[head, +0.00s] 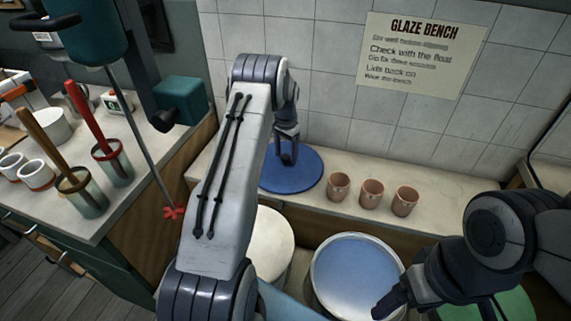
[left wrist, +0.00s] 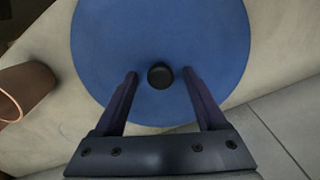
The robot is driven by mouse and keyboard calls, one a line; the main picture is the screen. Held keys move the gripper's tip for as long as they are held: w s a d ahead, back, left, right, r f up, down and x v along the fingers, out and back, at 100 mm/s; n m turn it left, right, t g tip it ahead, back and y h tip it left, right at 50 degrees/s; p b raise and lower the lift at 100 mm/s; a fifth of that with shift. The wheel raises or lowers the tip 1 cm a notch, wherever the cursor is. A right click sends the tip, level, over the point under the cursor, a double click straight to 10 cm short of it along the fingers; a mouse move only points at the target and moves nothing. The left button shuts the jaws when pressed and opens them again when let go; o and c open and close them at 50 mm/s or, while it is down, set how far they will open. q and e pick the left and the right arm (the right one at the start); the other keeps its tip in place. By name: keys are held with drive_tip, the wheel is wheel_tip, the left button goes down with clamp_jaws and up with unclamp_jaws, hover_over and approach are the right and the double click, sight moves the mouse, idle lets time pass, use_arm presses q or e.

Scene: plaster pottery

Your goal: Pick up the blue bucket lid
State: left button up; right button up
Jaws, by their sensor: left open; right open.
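The blue bucket lid (head: 301,180) is a flat round disc lying on the ledge at the back, against the tiled wall. In the left wrist view the lid (left wrist: 160,35) has a small dark knob (left wrist: 160,75) in its middle. My left gripper (head: 289,157) is over the lid, pointing down. Its open fingers (left wrist: 160,88) stand on either side of the knob, with gaps on both sides; contact is not visible. My right gripper (head: 390,304) is at the lower right, by the rim of a bucket of blue glaze (head: 352,270), and looks empty.
Three small terracotta cups (head: 371,194) stand on the ledge right of the lid; one cup (left wrist: 24,90) is close beside it. A white round top (head: 272,245) and a green one (head: 500,306) flank the blue glaze. A mixer with a red paddle (head: 173,213) hangs at left.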

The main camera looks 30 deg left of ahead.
use_arm(q)
drive_tip(key=shift+f, duration=0.9)
clamp_jaws()
